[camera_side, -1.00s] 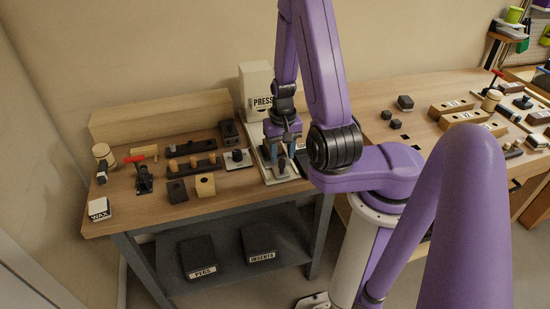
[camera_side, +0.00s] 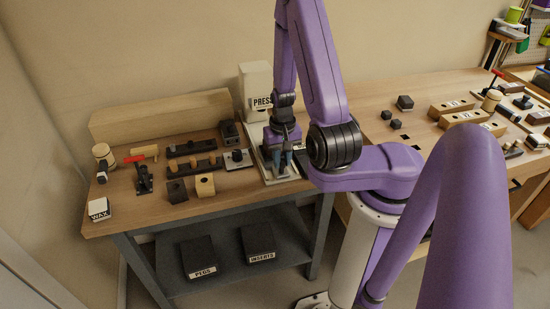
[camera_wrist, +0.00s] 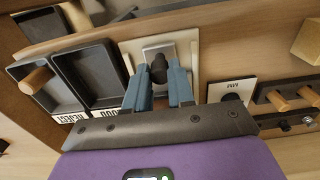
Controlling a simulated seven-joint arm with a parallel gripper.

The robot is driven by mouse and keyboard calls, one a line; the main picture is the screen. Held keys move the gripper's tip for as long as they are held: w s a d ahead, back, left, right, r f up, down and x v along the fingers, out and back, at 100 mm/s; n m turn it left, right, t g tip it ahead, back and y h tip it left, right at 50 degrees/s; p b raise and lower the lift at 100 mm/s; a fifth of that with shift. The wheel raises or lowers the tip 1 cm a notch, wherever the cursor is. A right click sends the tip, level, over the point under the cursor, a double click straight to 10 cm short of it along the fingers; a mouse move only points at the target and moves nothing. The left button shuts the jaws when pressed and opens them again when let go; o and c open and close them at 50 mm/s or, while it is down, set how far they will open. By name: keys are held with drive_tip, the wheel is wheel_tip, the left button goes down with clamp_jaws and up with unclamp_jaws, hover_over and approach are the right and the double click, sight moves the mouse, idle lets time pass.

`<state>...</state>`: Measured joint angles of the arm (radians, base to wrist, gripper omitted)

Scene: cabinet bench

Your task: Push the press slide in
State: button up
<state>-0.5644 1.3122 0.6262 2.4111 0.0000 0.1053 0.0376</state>
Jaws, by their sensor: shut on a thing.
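The press (camera_side: 256,84) is a cream block with a "PRESS" label at the back of the bench, right of centre. In front of it lies a pale base plate (camera_side: 278,178). In the wrist view, the slide (camera_wrist: 165,49) is a grey metal piece on this pale plate (camera_wrist: 190,42), with a dark round knob (camera_wrist: 159,68) standing up from it. My gripper (camera_side: 280,164) is low over the plate, fingers pointing down. In the wrist view, my gripper's blue fingertips (camera_wrist: 159,80) are shut on the knob, one on each side. In the side view the fingers hide the knob.
Two dark trays (camera_wrist: 92,72) lie left of the plate in the wrist view; the farther one holds a wooden peg (camera_wrist: 36,80). A dark peg rack (camera_side: 192,147), a red-handled clamp (camera_side: 143,177) and wooden blocks (camera_side: 204,185) stand left of the plate in the side view.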

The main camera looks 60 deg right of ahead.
drive_tip(key=shift+w+d, duration=0.1)
drive_tip(key=shift+w+d, duration=1.15)
drive_tip(key=shift+w, duration=0.05)
drive_tip(key=shift+d, duration=0.1)
drive_tip(key=shift+w+d+t+h, duration=0.4)
drive_tip(key=shift+w+d, duration=0.75)
drive_tip(key=shift+w, duration=0.1)
drive_tip(key=shift+w+d+t+h, duration=0.8)
drive_tip(key=shift+w+d, duration=0.45)
drive_tip(key=shift+d+r, duration=0.1)
